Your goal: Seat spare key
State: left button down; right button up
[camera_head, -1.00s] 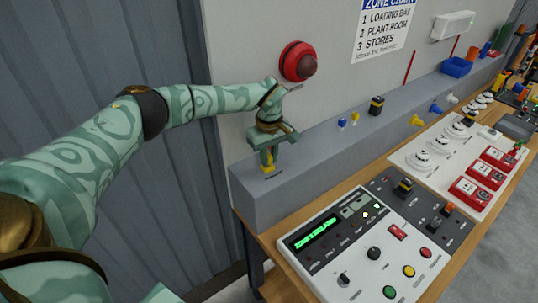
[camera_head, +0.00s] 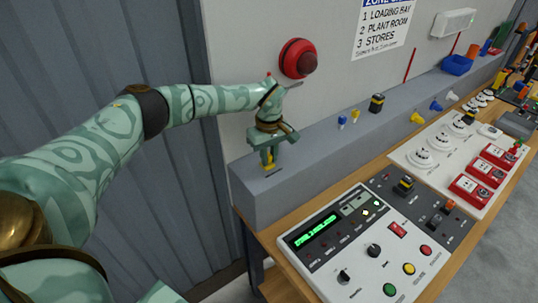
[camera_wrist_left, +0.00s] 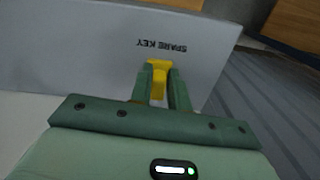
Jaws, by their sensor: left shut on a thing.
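My left gripper (camera_head: 269,160) is low over the near left end of the grey ledge, shut on a yellow key (camera_wrist_left: 158,68). In the left wrist view the two green fingers (camera_wrist_left: 158,92) pinch the key, and its yellow top shows between and just past their tips. The words SPARE KEY (camera_wrist_left: 165,46) are printed upside down on the ledge surface beside it. A small dark mark shows on the ledge under the gripper in the head view. Whether the key touches or enters the ledge is hidden by the fingers. My right gripper is not in view.
The grey ledge (camera_head: 320,160) runs along the wall, with blue and yellow keys (camera_head: 348,118) and a black-yellow piece (camera_head: 376,103) further along. A red beacon (camera_head: 298,59) is on the wall above my wrist. A control panel (camera_head: 350,255) stands in front.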

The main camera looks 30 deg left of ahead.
pick_arm(q)
jog(key=shift+f, duration=0.3)
jog(key=c, duration=0.9)
grip_release()
notch_tip(320, 180, up, 7)
jog(key=p, duration=0.6)
jog(key=shift+r, duration=0.1)
